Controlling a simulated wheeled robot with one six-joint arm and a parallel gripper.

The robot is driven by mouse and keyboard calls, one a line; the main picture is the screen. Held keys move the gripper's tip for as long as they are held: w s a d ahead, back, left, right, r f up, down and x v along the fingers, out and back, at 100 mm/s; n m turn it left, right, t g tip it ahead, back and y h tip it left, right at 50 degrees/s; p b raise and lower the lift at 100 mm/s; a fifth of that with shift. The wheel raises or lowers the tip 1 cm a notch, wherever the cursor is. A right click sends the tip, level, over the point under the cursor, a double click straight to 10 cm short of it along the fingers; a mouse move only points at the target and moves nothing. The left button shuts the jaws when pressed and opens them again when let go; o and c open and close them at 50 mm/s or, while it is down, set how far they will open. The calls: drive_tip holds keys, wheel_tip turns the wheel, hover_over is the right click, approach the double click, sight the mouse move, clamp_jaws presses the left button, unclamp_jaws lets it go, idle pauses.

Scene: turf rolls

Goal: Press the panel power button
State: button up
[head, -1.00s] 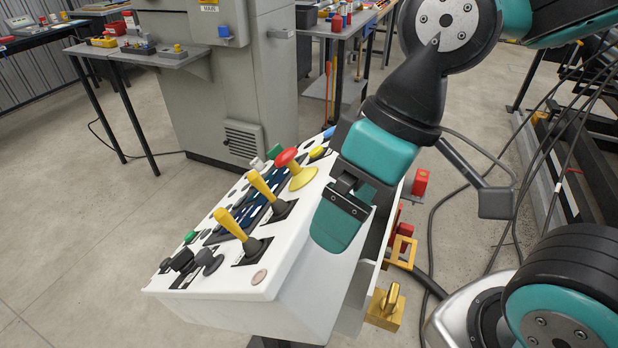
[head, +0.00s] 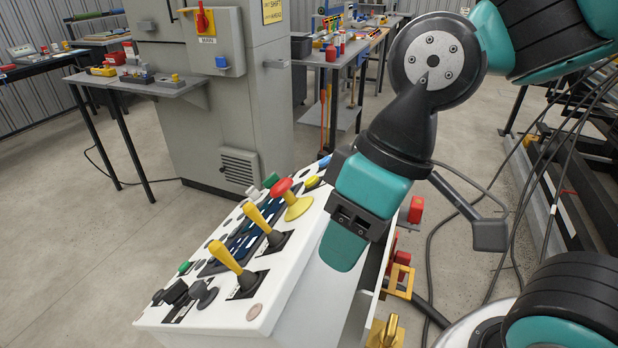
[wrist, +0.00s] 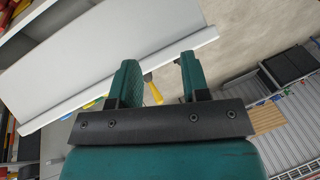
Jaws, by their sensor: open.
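The white control panel (head: 285,285) stands at lower centre in the head view, its sloped top carrying several controls. These include a green button (head: 184,268) near the left edge, another green button (head: 270,180) at the far end, and a red mushroom button (head: 281,186) on a yellow base. I cannot tell which is the power button. My gripper (head: 343,262) points down beside the panel's right side, apart from the buttons.
Two yellow levers (head: 228,262) rise from the panel top near my gripper. A grey cabinet (head: 215,125) stands behind, with a side table (head: 135,85) at left. A brass knob (head: 384,332) and red fittings project at the panel's right. Cables lie on the floor at right.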

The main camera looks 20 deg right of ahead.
clamp_jaws()
idle(1.3)
